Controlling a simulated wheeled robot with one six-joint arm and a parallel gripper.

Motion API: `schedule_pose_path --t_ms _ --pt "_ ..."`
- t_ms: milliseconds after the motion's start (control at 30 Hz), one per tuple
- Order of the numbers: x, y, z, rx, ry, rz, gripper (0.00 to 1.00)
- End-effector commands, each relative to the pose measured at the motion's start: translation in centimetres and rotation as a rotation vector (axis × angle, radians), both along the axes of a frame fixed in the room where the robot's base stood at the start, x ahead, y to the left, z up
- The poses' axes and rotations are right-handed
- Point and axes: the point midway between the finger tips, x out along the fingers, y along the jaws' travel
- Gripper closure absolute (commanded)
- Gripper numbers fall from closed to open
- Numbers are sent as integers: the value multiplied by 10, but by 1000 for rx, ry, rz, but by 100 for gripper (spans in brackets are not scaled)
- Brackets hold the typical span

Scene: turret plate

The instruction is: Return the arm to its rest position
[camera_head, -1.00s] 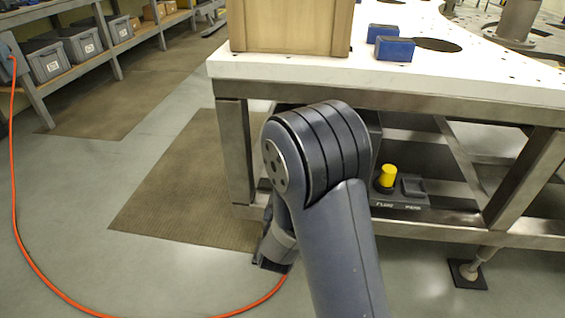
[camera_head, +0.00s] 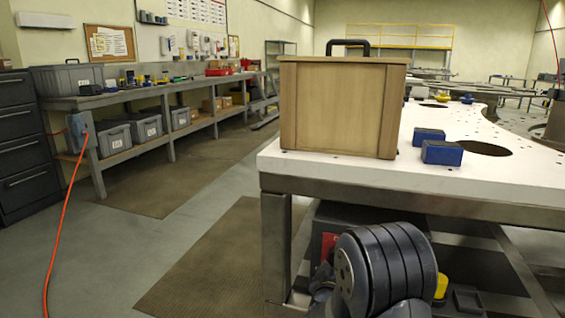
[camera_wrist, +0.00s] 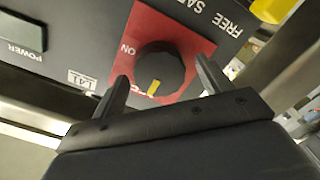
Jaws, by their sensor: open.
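My arm's thick dark joint (camera_head: 385,270) shows at the bottom of the head view, in front of the white-topped table's (camera_head: 350,178) lower frame. My gripper is mostly hidden beside and behind that joint there. In the wrist view my gripper (camera_wrist: 162,85) has its two dark fingers spread apart with nothing clasped between them. Ahead of the fingers is a black rotary knob (camera_wrist: 160,68) with a yellow pointer on a red plate (camera_wrist: 190,32). The knob appears between the fingertips in the picture; I cannot tell the distance to it.
A wooden box (camera_head: 340,107) with a black handle and two blue blocks (camera_head: 441,153) stand on the table. A yellow button (camera_head: 441,286) shows beside my arm under the table. An orange cable (camera_head: 60,235) hangs at left. The floor left of the table is clear.

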Motion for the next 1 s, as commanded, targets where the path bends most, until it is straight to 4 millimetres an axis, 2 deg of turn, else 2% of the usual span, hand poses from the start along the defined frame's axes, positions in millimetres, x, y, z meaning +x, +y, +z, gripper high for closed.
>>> schedule_pose_path --t_ms 367,567,933,967,1000 --pt "-4 2 1 -30 11 0 26" --pt "-32 12 2 -38 15 3 26" --pt "-102 35 2 -39 14 5 26" --pt "-106 35 2 -39 14 3 26" --pt "-93 29 0 -36 9 -4 26"
